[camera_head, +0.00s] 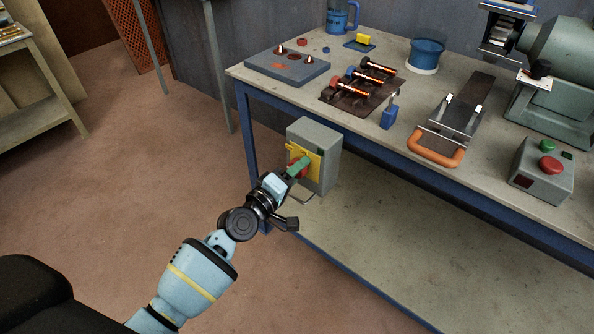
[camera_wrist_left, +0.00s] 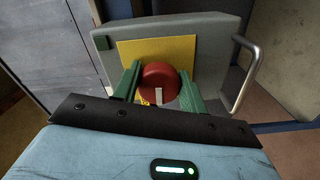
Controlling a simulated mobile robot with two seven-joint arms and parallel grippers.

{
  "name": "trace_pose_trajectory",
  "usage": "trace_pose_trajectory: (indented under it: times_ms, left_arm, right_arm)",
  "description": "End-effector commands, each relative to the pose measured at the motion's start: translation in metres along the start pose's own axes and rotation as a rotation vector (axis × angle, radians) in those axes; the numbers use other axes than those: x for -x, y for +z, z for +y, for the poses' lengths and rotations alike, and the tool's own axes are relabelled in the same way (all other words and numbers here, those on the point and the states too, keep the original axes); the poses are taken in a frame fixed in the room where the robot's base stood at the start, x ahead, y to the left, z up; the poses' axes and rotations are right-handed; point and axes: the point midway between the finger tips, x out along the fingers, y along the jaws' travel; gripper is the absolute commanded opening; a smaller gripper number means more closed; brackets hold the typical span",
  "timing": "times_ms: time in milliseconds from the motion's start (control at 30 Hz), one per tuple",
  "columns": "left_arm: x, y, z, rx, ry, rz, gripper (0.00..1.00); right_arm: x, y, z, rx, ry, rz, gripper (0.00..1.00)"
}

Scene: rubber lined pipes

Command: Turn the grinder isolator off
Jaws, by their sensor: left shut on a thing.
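The grinder isolator (camera_head: 314,140) is a grey box with a yellow plate, mounted at the bench's left front leg. In the left wrist view the isolator box (camera_wrist_left: 205,35) fills the upper middle, with its yellow plate (camera_wrist_left: 130,50) and a red rotary knob (camera_wrist_left: 160,82) with a pale mark on it. My left gripper (camera_head: 298,167) has its green fingers on either side of the red knob, shut on it; the fingers (camera_wrist_left: 158,88) also show in the left wrist view. The gripper hides most of the knob in the head view. My right gripper is not in view.
A metal bar handle (camera_wrist_left: 247,72) stands out at the isolator's right side. The bench top (camera_head: 350,120) above carries a grey block, a dark rack with tools, a blue cup, an orange-handled tool and a grey box with red and green buttons (camera_head: 550,164). The floor at left is clear.

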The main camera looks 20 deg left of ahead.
Motion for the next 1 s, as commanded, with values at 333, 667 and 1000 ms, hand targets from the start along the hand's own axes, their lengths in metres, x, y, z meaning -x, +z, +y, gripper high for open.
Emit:
trace_pose_trajectory:
  times_ms: [333, 667, 1000]
  left_arm:
    - [0.0003, 0.0004, -0.0004, 0.066, -0.001, 0.000, 0.19]
    - [0.0003, 0.0005, -0.0004, 0.070, -0.001, 0.000, 0.19]
    - [0.0002, 0.0002, 0.0000, 0.067, 0.000, 0.000, 0.64]
  right_arm:
    - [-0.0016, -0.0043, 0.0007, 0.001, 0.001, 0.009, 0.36]
    - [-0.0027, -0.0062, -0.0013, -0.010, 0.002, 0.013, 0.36]
    - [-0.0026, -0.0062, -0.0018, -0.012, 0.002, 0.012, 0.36]
